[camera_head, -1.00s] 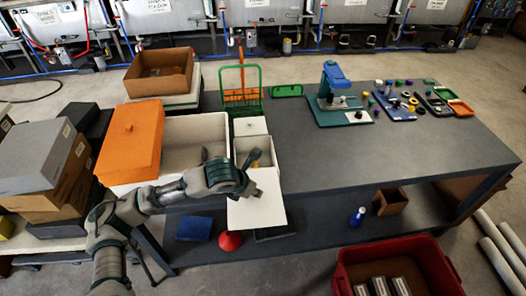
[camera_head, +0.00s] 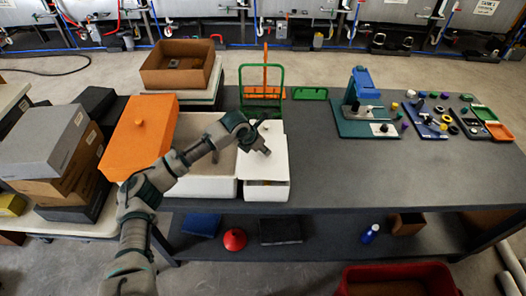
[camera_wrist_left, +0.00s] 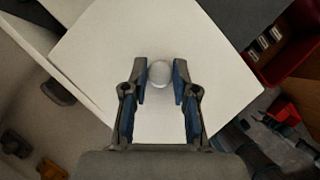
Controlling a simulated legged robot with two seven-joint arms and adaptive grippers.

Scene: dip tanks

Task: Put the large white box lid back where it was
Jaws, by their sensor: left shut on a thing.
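The white lid (camera_head: 272,168) is a flat square plate over the white box (camera_head: 265,194) at the table's front edge. My left gripper (camera_head: 262,146) is shut on the lid's round knob, which shows between the blue-padded fingers in the left wrist view (camera_wrist_left: 159,74). The lid looks level and hides most of the box's opening. A thin gap shows at the front between lid and box, so the lid seems just above the rim. Whether any edge touches is unclear. My right gripper is not in view.
Left of the white box stands a wider open white box (camera_head: 215,187), with an orange lid (camera_head: 136,140) beside it. A green rack (camera_head: 262,84) stands behind. A blue-topped device (camera_head: 362,100) and small-part trays are on the right. The table's middle right is clear.

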